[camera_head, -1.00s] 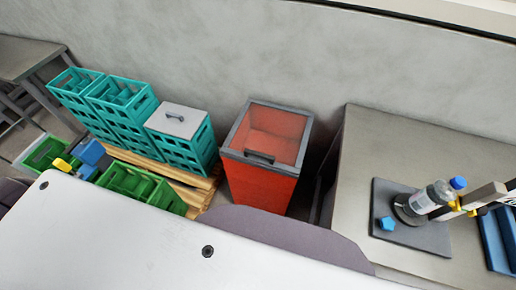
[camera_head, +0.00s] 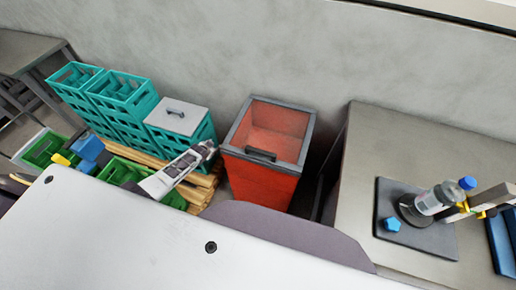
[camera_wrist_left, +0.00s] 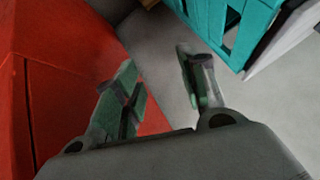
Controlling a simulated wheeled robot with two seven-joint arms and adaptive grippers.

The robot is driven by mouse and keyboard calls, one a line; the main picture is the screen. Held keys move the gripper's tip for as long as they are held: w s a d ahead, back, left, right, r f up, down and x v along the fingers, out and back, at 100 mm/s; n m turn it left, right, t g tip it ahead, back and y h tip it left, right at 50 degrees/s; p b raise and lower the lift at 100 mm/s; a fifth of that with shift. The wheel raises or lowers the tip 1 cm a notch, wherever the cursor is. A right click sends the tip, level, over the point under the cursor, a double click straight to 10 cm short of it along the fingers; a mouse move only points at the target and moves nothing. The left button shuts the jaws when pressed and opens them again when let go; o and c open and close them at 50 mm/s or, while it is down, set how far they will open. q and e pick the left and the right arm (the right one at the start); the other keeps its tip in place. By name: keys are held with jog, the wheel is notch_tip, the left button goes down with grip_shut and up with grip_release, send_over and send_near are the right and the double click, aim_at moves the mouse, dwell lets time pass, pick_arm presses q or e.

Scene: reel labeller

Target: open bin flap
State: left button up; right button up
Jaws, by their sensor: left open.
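The red bin (camera_head: 262,183) stands against the wall, left of the grey table. Its grey-framed, see-through flap (camera_head: 275,130) lies closed across the top, with a dark handle (camera_head: 260,155) along the front edge. My left gripper (camera_head: 208,149) is just left of the bin's front top corner, apart from the handle. In the left wrist view, my left gripper (camera_wrist_left: 160,85) is open with nothing between its fingers, and the bin's red side (camera_wrist_left: 60,70) fills the left. The handle is not visible there.
Teal crates (camera_head: 125,105), one with a grey lid (camera_head: 178,116), stand on a wooden pallet (camera_head: 203,190) left of the bin. Green crates (camera_head: 128,172) sit in front. The grey table (camera_head: 400,145) at right holds a bottle (camera_head: 432,201) on a dark plate.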

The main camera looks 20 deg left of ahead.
aim_at(260, 151)
pick_arm(q)
jog(key=w+r+m+t+h+b, duration=0.1)
jog(key=w+r, duration=0.7)
jog(key=r, duration=0.4)
jog(key=w+r+t, duration=0.1)
jog(key=w+r, duration=0.7)
jog(key=r, duration=0.4)
jog(key=s+d+r+m+g+h, duration=0.1)
jog(key=d+r+m+h, duration=0.15)
jog(key=d+r, duration=0.55)
jog(key=s+d+r+m+g+h, duration=0.1)
jog(key=s+d+m+g, duration=0.3)
jog(key=s+d, duration=0.3)
jog(key=s+d+r+m+g+h, duration=0.1)
jog(key=s+d+m+g, duration=0.4)
jog(key=s, duration=0.9)
jog(key=d+m+h, duration=0.1)
jog(key=d+m, duration=0.1)
jog(key=d, duration=0.1)
jog(key=shift+b, duration=0.3)
jog(key=shift+f, duration=0.2)
jog(key=shift+p+x, duration=0.5)
jog(key=shift+x, duration=6.25)
